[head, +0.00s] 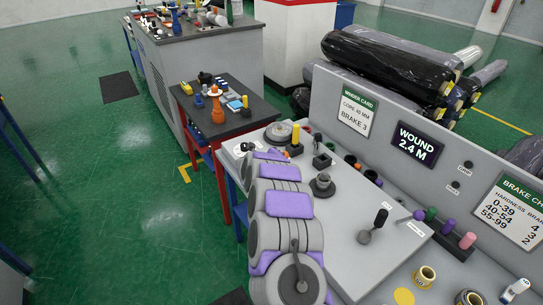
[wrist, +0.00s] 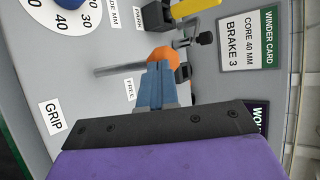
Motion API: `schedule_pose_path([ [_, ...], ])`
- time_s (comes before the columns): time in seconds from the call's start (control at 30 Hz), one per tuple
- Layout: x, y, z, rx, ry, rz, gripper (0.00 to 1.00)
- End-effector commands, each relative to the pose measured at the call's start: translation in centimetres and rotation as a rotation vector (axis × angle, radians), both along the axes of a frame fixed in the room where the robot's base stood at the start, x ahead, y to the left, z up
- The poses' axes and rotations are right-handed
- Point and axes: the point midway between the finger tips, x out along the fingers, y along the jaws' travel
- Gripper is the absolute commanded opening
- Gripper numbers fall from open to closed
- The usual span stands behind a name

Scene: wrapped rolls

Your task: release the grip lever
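In the wrist view a lever with a grey rod and an orange knob (wrist: 161,56) rises from the grey panel, its rod pointing left. A FREE label (wrist: 130,89) lies close to the knob, and a GRIP label (wrist: 54,117) lies further off at lower left. My gripper (wrist: 157,72) has its blue-grey fingers close together, tips at the orange knob and overlapping it in the picture. Whether they touch it I cannot tell. No clear gap shows between the fingers.
A yellow handle (wrist: 196,8) and a black knob (wrist: 206,38) stand close beyond the lever. A dial (wrist: 65,5) is at upper left. In the head view the console's upright board (head: 375,125) rises on the right; a dark side table (head: 228,108) stands left of the console.

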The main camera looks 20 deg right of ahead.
Motion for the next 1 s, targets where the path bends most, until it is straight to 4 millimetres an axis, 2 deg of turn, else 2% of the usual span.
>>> schedule_pose_path([
  [0.07,0.2,-0.8,0.5,0.036,0.008,-0.006,0.00],
  [0.3,0.5,-1.7,-0.2,0.029,0.013,0.000,0.00],
  [1.0,0.7,-2.8,-0.6,0.031,0.014,-0.007,0.00],
])
